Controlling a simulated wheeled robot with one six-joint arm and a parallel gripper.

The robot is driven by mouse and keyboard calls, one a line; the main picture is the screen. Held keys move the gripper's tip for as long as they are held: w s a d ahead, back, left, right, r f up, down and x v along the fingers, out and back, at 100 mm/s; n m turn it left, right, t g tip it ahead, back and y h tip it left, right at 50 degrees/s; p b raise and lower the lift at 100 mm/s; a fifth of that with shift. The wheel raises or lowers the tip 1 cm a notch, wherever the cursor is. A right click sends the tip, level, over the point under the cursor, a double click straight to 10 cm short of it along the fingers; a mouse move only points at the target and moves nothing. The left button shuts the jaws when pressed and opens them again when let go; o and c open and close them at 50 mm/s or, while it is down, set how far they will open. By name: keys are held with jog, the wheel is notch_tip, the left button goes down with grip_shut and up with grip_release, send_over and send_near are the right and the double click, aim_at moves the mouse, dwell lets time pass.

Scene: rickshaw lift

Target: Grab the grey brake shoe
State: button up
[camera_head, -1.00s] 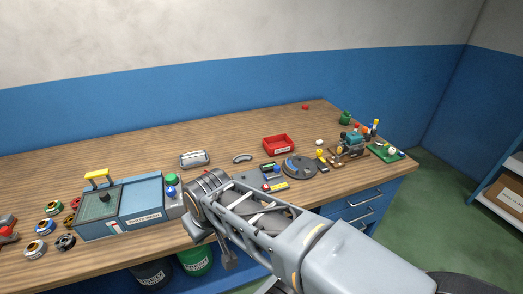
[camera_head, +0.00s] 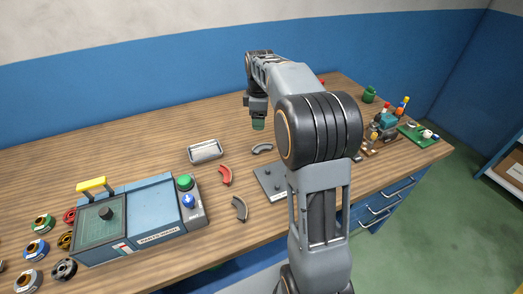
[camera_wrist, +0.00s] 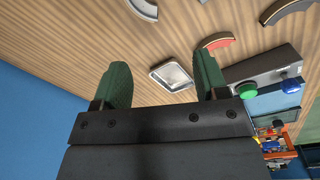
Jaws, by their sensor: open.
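A light grey curved brake shoe (camera_head: 262,149) lies on the wooden bench right of the metal tray. It shows at the top edge of the wrist view (camera_wrist: 144,9), partly cut off. A darker grey curved shoe (camera_head: 240,209) lies nearer the bench front, also in the wrist view (camera_wrist: 287,9). A red curved shoe (camera_head: 225,175) lies between them, also in the wrist view (camera_wrist: 217,41). My gripper (camera_head: 258,123), with green fingers, is above the bench near the light grey shoe. In the wrist view my gripper (camera_wrist: 162,70) is open, with nothing between its fingers.
The metal tray (camera_head: 205,151) stands left of the light grey shoe. A blue parts washer (camera_head: 150,212) with a green button stands front left. A grey plate (camera_head: 271,184) lies partly behind my arm. A small machine (camera_head: 388,128) stands at the right. The back left bench is clear.

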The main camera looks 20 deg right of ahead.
jog(key=w+d+f+n, duration=0.3)
jog(key=w, duration=0.1)
send_over(264, 145)
jog(key=shift+g, duration=0.3)
notch_tip(264, 145, down, 8)
jog(key=shift+w+a+r+b, duration=0.1)
jog(key=shift+r+b, duration=0.05)
jog(key=shift+b, duration=0.2)
jog(key=shift+f, duration=3.15)
jog(key=shift+c, duration=0.3)
jog(key=c, duration=1)
